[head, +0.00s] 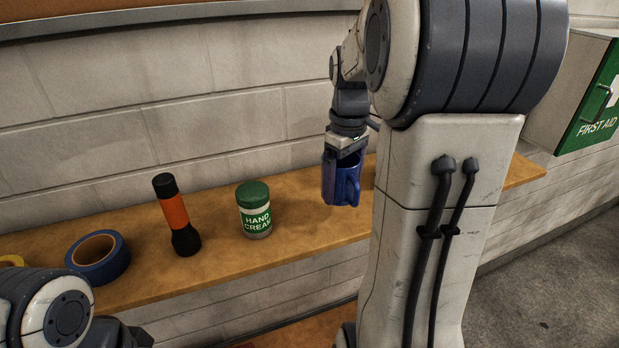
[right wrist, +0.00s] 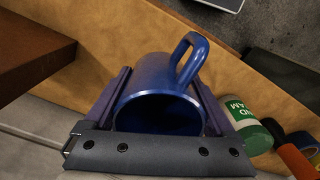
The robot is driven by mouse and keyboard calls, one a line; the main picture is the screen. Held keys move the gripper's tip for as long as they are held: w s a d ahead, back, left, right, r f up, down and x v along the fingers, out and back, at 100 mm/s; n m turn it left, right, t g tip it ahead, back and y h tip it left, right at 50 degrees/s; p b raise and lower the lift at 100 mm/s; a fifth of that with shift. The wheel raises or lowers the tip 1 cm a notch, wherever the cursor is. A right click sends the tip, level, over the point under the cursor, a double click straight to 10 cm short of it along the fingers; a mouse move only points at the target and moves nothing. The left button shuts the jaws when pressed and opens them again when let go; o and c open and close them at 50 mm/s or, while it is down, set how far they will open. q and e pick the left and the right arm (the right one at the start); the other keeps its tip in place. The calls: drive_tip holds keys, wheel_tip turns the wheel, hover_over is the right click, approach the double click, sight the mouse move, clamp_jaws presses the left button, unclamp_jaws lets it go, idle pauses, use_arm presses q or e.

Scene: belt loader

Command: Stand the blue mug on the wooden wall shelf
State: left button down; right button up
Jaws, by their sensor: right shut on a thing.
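The blue mug (head: 341,182) hangs upright beneath my right gripper (head: 346,158), over the wooden wall shelf (head: 310,232). In the right wrist view the mug (right wrist: 150,78) sits between the two fingers, its open mouth toward the camera and its handle at the upper right. The gripper is shut on the mug. The shelf (right wrist: 130,35) shows behind it. Whether the mug's base touches the shelf or is a little above it I cannot tell. My left arm shows at the lower left of the head view, but its gripper is not seen.
On the shelf left of the mug stand a hand cream jar (head: 254,210) and an orange-black flashlight (head: 177,215); a blue tape roll (head: 122,257) lies further left. A first aid box (head: 590,100) is at the right. The shelf around the mug looks clear.

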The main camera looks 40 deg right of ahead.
sight(336, 212)
drive_tip(key=shift+w+a+f, duration=0.15)
drive_tip(key=shift+w+f, duration=0.25)
drive_tip(key=shift+w, duration=0.3)
wheel_tip(336, 212, down, 3)
drive_tip(key=shift+s+f+p, duration=0.1)
drive_tip(key=shift+p, duration=0.7)
drive_tip(key=shift+f, duration=0.35)
drive_tip(key=shift+f, duration=0.2)
drive_tip(key=o, duration=1.4)
